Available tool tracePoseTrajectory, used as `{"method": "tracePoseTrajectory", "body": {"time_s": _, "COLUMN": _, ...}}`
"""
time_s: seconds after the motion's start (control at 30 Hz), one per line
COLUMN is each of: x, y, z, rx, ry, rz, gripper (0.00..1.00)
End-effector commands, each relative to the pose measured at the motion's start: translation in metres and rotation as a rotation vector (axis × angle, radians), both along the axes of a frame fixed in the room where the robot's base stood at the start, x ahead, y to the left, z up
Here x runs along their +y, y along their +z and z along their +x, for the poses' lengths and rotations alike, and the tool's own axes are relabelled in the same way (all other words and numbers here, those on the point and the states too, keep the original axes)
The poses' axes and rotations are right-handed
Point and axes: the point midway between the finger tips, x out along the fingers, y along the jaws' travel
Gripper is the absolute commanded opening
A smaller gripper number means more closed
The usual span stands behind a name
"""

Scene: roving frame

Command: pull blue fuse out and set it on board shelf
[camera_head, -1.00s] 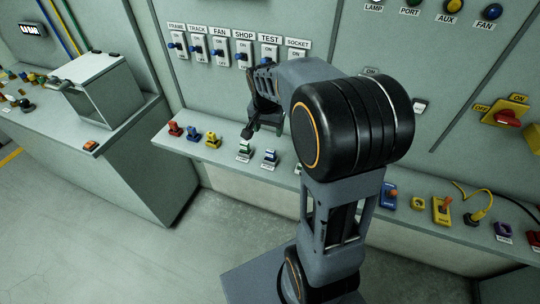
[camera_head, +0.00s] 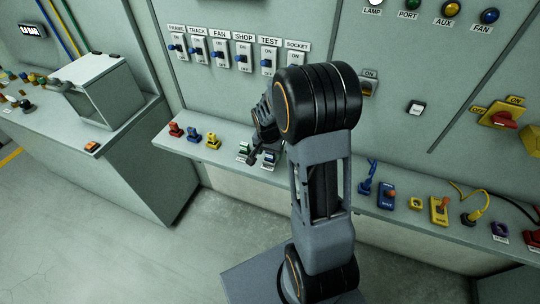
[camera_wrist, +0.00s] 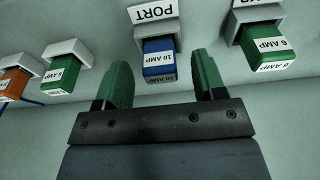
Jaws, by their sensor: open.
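The blue fuse (camera_wrist: 158,62), marked 10 AMP, sits in a grey holder under a PORT label in the wrist view. My gripper (camera_wrist: 161,78) is open, with one green finger on each side of the fuse's lower end. Gaps show between the fingers and the fuse, so it is not gripped. In the head view my gripper (camera_head: 262,152) is over the shelf, partly hidden by my arm, and I cannot make out the blue fuse there. The board shelf (camera_head: 222,155) runs along the foot of the board.
Green fuses (camera_wrist: 64,75) and (camera_wrist: 265,48) flank the blue one, with an orange fuse (camera_wrist: 14,82) farther left. Red (camera_head: 175,130), blue (camera_head: 193,134) and yellow (camera_head: 213,141) pieces stand on the shelf's left part. Switches (camera_head: 220,50) line the board above.

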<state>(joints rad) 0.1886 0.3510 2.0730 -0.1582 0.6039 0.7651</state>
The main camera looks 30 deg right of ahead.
Motion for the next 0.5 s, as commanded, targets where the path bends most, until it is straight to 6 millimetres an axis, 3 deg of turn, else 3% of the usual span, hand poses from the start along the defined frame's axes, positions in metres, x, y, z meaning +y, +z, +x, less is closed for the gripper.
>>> {"method": "tracePoseTrajectory", "body": {"time_s": 0.2, "x": -0.002, "y": -0.017, "z": 0.002, "rx": -0.001, "ry": 0.000, "rz": 0.001, "gripper": 0.64}}
{"method": "tracePoseTrajectory", "body": {"time_s": 0.47, "x": -0.002, "y": -0.019, "z": 0.002, "rx": -0.001, "ry": 0.000, "rz": 0.000, "gripper": 0.64}}
{"method": "tracePoseTrajectory", "body": {"time_s": 0.5, "x": -0.002, "y": -0.019, "z": 0.002, "rx": -0.001, "ry": 0.000, "rz": 0.000, "gripper": 0.60}}
